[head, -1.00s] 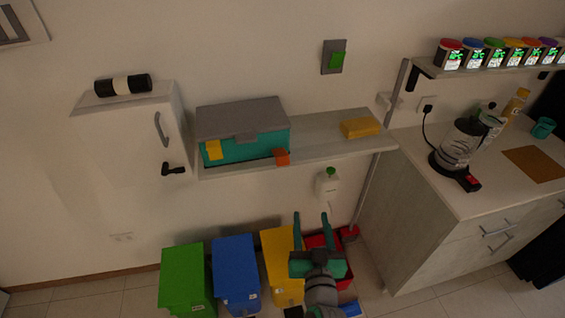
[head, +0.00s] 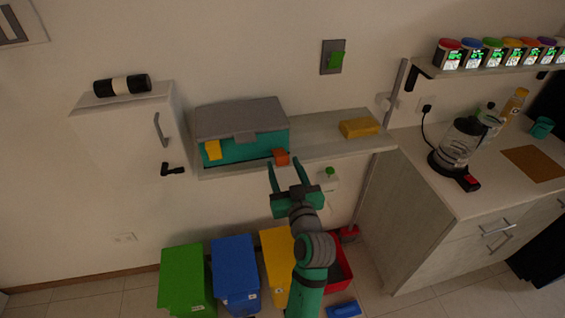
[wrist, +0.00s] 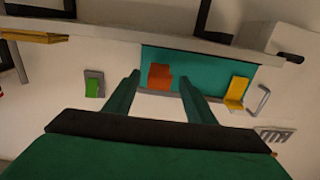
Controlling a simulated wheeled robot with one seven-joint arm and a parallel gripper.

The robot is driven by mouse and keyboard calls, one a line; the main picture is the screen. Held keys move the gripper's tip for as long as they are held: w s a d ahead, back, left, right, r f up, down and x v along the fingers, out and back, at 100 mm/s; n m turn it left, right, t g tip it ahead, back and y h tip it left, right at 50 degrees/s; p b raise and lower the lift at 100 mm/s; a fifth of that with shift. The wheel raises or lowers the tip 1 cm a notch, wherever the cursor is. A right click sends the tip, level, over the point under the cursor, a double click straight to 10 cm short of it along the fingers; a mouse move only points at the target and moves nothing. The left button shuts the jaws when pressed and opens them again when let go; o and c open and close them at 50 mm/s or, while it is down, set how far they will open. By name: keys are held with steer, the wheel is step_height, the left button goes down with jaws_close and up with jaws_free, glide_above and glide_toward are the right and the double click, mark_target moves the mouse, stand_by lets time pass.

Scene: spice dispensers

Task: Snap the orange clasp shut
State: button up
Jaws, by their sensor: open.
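The orange clasp (head: 281,157) is at the lower right front of a teal box (head: 245,150) with a grey lid (head: 240,117). It stands out from the box front near the shelf edge; the lid looks lowered. In the wrist view the orange clasp (wrist: 160,77) shows between my two fingers. My gripper (head: 285,165) is open and empty, with its teal fingertips just below and on both sides of the clasp in the head view. I cannot tell whether they touch it. A yellow clasp (head: 213,150) is at the box's left front.
The box stands on a wall shelf (head: 325,143) with a yellow block (head: 359,127) at its right. A white cabinet (head: 130,135) is close on the left. Green, blue, yellow and red bins (head: 235,270) stand below. A counter with a kettle (head: 458,145) is at the right.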

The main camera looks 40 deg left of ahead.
steer(key=shift+x, duration=1.25)
steer(key=shift+c, duration=0.6)
jaws_close()
